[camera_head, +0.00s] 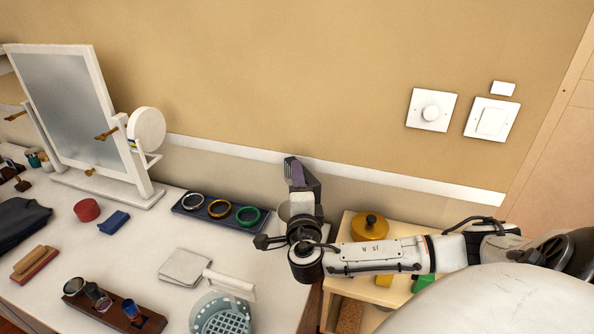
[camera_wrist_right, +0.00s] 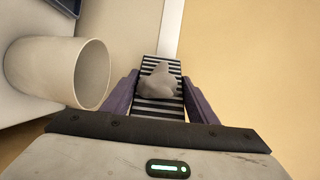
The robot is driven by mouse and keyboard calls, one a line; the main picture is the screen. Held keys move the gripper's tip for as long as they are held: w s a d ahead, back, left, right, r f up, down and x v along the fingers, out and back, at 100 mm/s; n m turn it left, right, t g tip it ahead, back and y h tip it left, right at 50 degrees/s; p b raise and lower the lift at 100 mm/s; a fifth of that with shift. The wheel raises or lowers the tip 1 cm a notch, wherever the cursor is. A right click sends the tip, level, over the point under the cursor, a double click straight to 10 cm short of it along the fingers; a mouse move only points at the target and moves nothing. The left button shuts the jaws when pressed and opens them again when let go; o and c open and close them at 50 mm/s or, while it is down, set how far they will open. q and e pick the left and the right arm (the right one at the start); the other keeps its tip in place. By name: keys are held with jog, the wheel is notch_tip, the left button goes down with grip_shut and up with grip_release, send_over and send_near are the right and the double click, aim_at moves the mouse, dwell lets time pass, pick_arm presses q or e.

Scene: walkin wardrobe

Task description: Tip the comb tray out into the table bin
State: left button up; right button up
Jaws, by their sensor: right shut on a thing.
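A grey lump (camera_wrist_right: 158,82) lies on the tray. An open white cylinder, which looks like the table bin (camera_wrist_right: 40,75), is left of the fingers in that view, apart from the tray. My left gripper is not in view.
A dark tray of bangles (camera_head: 221,211), a folded cloth (camera_head: 185,267), a mirror (camera_head: 66,95) and a teal basket (camera_head: 222,318) stand on the white table. A lower wooden shelf unit with a yellow round pot (camera_head: 369,226) is under my right forearm. The wall is close behind.

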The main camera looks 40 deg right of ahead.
jog(key=shift+f+n+t+b, duration=0.1)
jog(key=shift+n+t+b, duration=0.2)
jog(key=shift+n, duration=0.5)
jog(key=shift+w+n+h, duration=0.1)
jog(key=shift+n+h, duration=0.2)
jog(key=shift+f+n+t, duration=0.3)
jog(key=shift+f+n, duration=0.05)
jog(key=shift+n, duration=0.65)
jog(key=shift+d+h, duration=0.1)
jog(key=shift+h, duration=0.2)
